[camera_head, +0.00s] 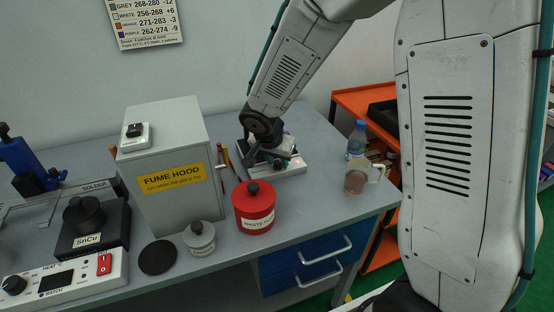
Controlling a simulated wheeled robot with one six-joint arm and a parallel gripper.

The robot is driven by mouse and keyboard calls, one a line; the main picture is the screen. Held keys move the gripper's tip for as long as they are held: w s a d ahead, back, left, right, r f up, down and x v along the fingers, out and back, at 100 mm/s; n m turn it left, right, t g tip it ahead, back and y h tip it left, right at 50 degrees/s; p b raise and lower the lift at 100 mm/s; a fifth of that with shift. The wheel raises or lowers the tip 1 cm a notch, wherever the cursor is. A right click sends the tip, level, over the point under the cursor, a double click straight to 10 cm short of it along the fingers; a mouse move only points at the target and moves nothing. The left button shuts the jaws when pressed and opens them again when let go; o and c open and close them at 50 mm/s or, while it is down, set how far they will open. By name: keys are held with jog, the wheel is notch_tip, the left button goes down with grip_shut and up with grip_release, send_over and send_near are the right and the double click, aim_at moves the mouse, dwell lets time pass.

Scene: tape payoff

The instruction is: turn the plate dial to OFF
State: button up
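No dial in view is clearly marked as the plate dial. My gripper (270,157) is down at a low white unit (291,169) at the back of the bench, right of the fume hood. It hides much of that unit, so any dial there cannot be made out. My fingers are too small and dark to tell open from shut. A black knob (14,285) sits on a white control panel (88,288) marked HEAT, at the front left, far from my gripper. The panel also has a red switch (104,264).
The grey fume hood (168,178) stands left of my gripper, with a small switch box (135,135) on top. A red waste tin (254,207) stands in front of my gripper. A bottle (357,140) and a clear jug (357,176) stand right. Bench (312,206) between is clear.

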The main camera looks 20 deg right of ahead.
grip_shut()
jog(key=shift+n, duration=0.4)
jog(key=n+y, duration=0.1)
jog(key=n, duration=0.1)
jog(key=n+t+y, duration=0.1)
jog(key=n, duration=0.2)
jog(key=shift+s+d, duration=0.1)
jog(key=shift+d, duration=0.05)
jog(key=n+y, duration=0.1)
jog(key=n, duration=0.2)
jog(key=n+y, duration=0.1)
jog(key=n, duration=0.2)
jog(key=shift+d, duration=0.2)
jog(key=n+y, duration=0.1)
jog(key=n, duration=0.2)
jog(key=n+g+y, duration=0.1)
jog(key=n, duration=0.2)
jog(key=shift+d+n, duration=0.1)
jog(key=shift+n, duration=0.2)
jog(key=n, duration=0.2)
jog(key=n+g+y, duration=0.1)
jog(key=n, duration=0.1)
jog(key=n+g, duration=0.1)
jog(key=n, duration=0.1)
jog(key=shift+w+y, duration=0.25)
jog(key=shift+y, duration=0.05)
jog(key=shift+d+f+n+g, duration=0.1)
jog(key=shift+n+g, duration=0.2)
jog(key=shift+n, duration=0.1)
